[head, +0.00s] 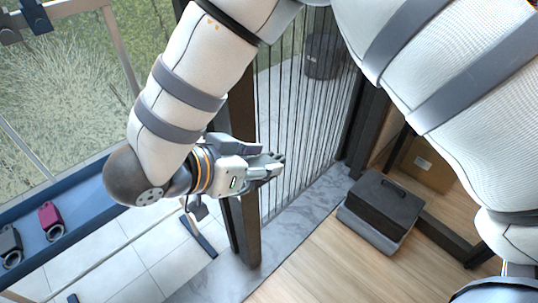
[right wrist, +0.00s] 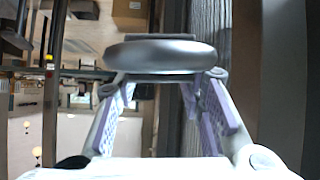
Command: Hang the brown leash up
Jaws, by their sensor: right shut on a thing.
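My right gripper (head: 274,164) is beside a brown wooden post, in front of the screen of vertical cords. In the right wrist view, the same gripper (right wrist: 163,75) is shut on a smooth dark grey rounded thing (right wrist: 160,54) that lies across its fingertips. I cannot tell whether this is part of the leash. No brown leash can be made out in either view. My left gripper is not in view.
The brown post (head: 243,225) stands by the cord screen (head: 305,115). A dark box (head: 382,208) sits on the floor at right. A pink thing (head: 50,221) and a grey thing (head: 10,245) are on a blue ledge (head: 85,192) at left. Wooden floor is open at lower centre.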

